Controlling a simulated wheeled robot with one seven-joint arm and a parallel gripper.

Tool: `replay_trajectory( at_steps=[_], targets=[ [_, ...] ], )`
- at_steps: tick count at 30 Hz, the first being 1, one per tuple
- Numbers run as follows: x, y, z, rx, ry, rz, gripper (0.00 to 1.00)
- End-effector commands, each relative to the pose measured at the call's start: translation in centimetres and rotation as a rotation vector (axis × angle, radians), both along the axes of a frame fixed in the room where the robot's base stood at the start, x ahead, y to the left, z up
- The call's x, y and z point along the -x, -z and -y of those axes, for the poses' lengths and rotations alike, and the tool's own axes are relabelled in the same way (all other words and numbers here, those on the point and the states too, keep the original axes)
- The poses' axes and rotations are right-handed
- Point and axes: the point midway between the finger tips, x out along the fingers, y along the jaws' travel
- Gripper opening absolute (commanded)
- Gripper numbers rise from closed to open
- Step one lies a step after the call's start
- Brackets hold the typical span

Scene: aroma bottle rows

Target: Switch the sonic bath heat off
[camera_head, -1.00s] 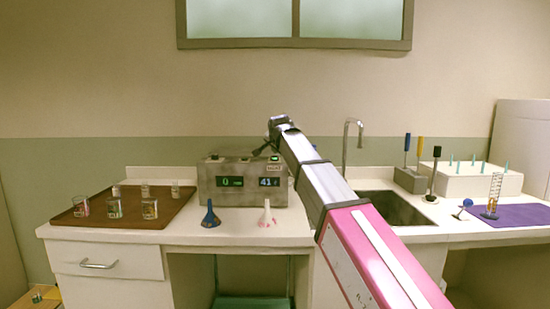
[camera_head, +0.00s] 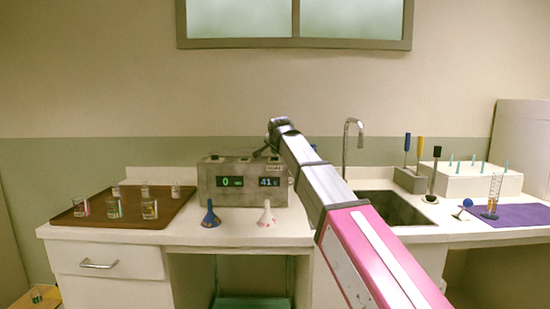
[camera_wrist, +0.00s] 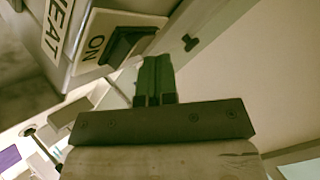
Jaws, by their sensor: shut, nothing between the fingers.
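The sonic bath (camera_head: 210,189) is a grey box on the counter, with displays reading 0 and 41. In the wrist view, a dark rocker switch (camera_wrist: 128,43) sits on a pale plate marked ON, beside a HEAT label (camera_wrist: 57,27). My gripper (camera_wrist: 156,62) is shut and empty, its green fingers close beside the switch's right end. I cannot tell whether they touch it. In the head view my gripper (camera_head: 262,152) is small and dark above the bath's right top. The switch's position is unclear there.
A brown tray (camera_head: 75,218) with several glass beakers stands at left. A blue funnel (camera_head: 210,215) and a white funnel (camera_head: 266,215) stand before the bath. A sink (camera_head: 395,208) with a tall faucet (camera_head: 345,150) lies to the right.

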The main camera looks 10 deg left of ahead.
Motion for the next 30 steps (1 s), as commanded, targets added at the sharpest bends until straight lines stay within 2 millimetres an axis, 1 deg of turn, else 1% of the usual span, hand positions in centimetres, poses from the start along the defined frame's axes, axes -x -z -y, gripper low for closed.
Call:
replay_trajectory(
  at_steps=[7,15,26,30],
  targets=[
    [0.0,-0.2,0.0,-0.001,-0.001,0.001,0.00],
    [0.2,-1.4,0.0,0.000,0.000,0.000,0.00],
    [0.2,-1.5,0.0,0.000,0.000,0.000,0.00],
    [0.2,-2.0,0.0,0.000,0.000,0.000,0.00]
  ],
)
